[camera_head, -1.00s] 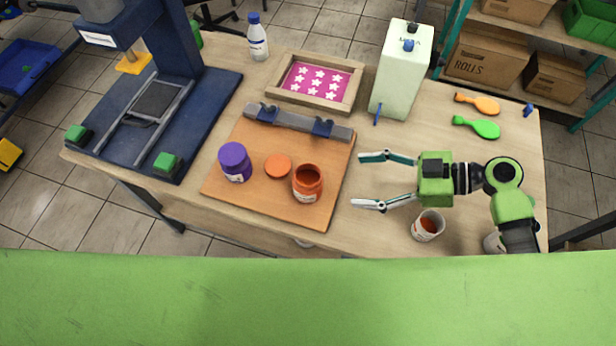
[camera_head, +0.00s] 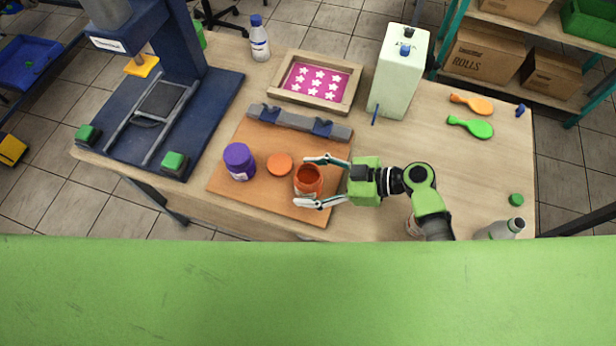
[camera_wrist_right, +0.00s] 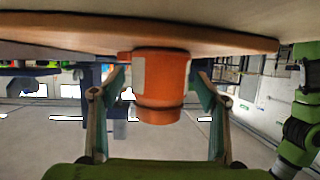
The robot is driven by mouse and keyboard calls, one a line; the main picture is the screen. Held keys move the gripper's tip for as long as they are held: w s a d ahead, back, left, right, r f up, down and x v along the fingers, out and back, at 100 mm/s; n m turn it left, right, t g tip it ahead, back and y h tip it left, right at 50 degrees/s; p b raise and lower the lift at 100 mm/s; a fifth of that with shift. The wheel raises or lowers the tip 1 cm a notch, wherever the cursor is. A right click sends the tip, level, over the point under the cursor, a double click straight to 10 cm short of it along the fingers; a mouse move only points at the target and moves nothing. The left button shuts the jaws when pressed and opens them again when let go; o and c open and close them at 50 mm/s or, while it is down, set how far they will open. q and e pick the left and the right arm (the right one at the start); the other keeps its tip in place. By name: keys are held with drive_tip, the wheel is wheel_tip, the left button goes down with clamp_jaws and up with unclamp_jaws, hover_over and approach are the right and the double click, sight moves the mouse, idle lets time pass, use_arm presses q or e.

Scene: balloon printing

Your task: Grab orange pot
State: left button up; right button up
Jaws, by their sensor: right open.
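The orange pot (camera_head: 308,181) stands open on the wooden board (camera_head: 262,194), near the board's right front side. Its orange lid (camera_head: 279,164) lies on the board just left of it. My right gripper (camera_head: 312,181) is open, with one finger on the far side of the pot and one on the near side. In the right wrist view, the pot (camera_wrist_right: 160,84) sits between the two open fingers (camera_wrist_right: 155,105), with a gap visible on each side. My left gripper is not in view.
A purple pot (camera_head: 239,162) stands left on the board. A grey holder (camera_head: 298,122) lies along the board's back edge. A framed screen (camera_head: 318,82) and a pale green canister (camera_head: 399,72) are behind. A bottle (camera_head: 503,229) stands at the right front.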

drive_tip(key=shift+a+f, duration=0.1)
drive_tip(key=c, duration=1.4)
